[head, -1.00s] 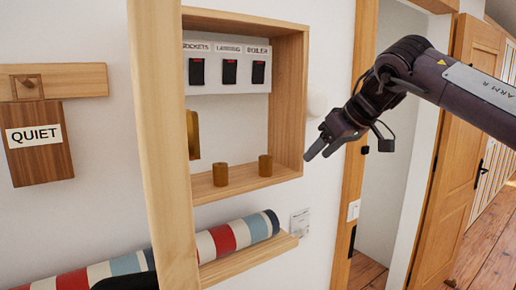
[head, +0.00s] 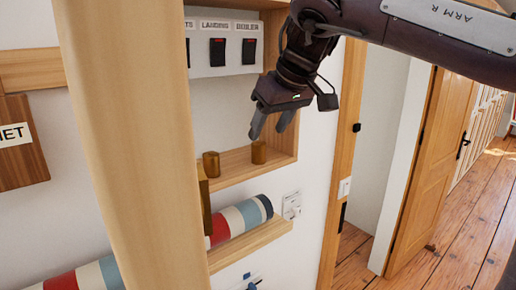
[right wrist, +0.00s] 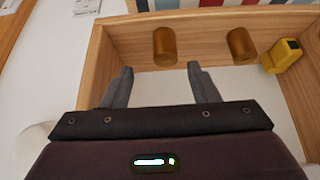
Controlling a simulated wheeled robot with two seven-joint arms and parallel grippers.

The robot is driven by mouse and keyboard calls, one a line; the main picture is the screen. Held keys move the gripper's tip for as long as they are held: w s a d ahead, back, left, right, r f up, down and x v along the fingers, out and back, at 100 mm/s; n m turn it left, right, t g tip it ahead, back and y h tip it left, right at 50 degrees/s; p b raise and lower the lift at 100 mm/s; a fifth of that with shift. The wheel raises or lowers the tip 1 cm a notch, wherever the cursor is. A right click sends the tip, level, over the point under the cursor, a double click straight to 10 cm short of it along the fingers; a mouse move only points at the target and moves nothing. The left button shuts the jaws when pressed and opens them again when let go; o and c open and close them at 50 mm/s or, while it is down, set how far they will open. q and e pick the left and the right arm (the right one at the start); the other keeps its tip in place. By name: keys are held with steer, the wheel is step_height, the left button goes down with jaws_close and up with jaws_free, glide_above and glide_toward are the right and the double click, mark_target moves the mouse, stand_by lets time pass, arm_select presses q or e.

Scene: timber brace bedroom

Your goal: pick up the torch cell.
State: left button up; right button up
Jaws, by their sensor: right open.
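Two small copper-brown cylinders stand upright on the floor of a wooden wall box; either could be the torch cell, and I cannot tell which. The right cylinder (head: 258,152) is nearer the box's right wall; in the right wrist view it (right wrist: 165,46) is ahead of the fingers, roughly between them. The left cylinder (head: 211,164) also shows in the right wrist view (right wrist: 242,44), beyond the other finger. My right gripper (head: 271,128) is open and empty, its fingertips just above and apart from the right cylinder in the head view. My left gripper is not in view.
The wooden box (head: 236,170) has a right wall close to my right gripper. A yellow object (right wrist: 283,55) sits beside the cylinders. A switch panel (head: 225,52) is above. A thick timber post (head: 125,150) blocks the left. A striped roll (head: 240,217) lies on a lower shelf.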

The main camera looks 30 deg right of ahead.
mark_target(260, 143)
steer(key=shift+w+a+f+p, duration=0.1)
steer(key=shift+a+f+p, duration=0.1)
steer(key=shift+f+p, duration=0.3)
steer(key=shift+a+f+p, duration=0.15)
steer(key=shift+f+p, duration=0.25)
steer(key=shift+p, duration=0.05)
steer(key=x, duration=0.2)
steer(key=shift+w+a+f, duration=0.1)
steer(key=shift+w+f, duration=0.1)
steer(key=shift+w, duration=0.2)
steer(key=shift+w+f, duration=0.15)
steer(key=shift+w, duration=0.1)
steer(key=shift+s, duration=0.25)
steer(key=shift+c, duration=1.1)
steer(key=shift+s, duration=0.1)
steer(key=shift+c, duration=1.3)
steer(key=c, duration=0.6)
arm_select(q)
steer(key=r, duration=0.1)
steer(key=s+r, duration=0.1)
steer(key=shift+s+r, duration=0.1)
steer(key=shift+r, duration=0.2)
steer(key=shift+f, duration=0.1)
